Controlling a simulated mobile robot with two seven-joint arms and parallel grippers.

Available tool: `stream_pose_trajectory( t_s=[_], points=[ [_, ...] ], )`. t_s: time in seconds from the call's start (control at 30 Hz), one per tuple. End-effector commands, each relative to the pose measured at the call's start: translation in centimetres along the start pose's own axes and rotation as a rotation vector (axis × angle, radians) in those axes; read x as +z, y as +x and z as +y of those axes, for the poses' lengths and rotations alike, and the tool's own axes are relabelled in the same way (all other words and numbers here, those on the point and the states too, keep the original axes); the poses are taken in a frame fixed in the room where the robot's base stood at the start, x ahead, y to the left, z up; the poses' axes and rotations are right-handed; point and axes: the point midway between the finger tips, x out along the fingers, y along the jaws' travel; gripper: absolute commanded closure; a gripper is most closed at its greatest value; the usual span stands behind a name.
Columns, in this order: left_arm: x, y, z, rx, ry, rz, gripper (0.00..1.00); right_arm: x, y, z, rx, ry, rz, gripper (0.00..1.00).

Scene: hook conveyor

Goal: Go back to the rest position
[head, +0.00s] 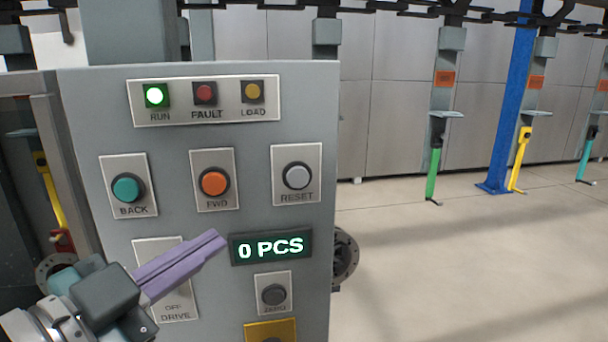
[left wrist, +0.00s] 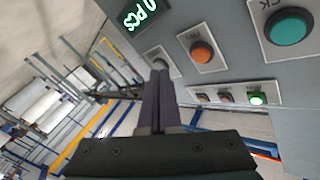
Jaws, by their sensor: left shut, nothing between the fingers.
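My left gripper (head: 222,240) is in front of the grey control panel (head: 90,110), with its purple fingers shut and empty. It covers part of the DRIVE switch plate (head: 150,245), and its tips are just left of the display (head: 271,247) reading 0 PCS. In the left wrist view the shut fingers (left wrist: 160,75) overlap the RESET button plate. I cannot tell whether they touch the panel. The green RUN lamp (head: 155,96) is lit; the FAULT lamp (head: 205,93) and LOAD lamp (head: 253,91) look unlit. My right gripper is not in view.
The panel carries a teal BACK button (head: 127,189), an orange FWD button (head: 214,183), a grey RESET button (head: 297,176) and a dark ZERO button (head: 273,294). A blue post (head: 508,100) and hanging hooks stand to the right. The floor (head: 450,260) right of the panel is clear.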

Motion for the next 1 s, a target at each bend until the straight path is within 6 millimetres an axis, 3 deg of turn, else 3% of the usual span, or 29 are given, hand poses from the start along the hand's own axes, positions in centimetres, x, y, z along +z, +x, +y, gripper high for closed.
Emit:
stream_pose_trajectory(
  t_s=[0.17, 0.33, 0.57, 0.63, 0.7, 1.0],
  points=[
    [3.5, -3.6, 3.5, 0.038, -0.199, -0.374, 1.0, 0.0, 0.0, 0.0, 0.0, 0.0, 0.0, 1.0],
    [6.2, -10.3, 6.2, 0.067, -0.379, -0.75, 1.0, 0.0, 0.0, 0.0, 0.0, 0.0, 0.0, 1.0],
    [6.6, -20.3, 8.9, 0.09, -0.566, -1.171, 1.0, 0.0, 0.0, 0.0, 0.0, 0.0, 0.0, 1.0],
    [6.1, -23.4, 9.6, 0.095, -0.617, -1.289, 1.0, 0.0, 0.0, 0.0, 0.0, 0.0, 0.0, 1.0],
    [2.7, -23.1, 7.3, 0.095, -0.608, -1.279, 1.0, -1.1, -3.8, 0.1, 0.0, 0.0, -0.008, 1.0],
    [-6.5, -23.3, 1.8, 0.098, -0.604, -1.278, 1.0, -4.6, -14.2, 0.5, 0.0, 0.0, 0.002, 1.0]
  ],
)
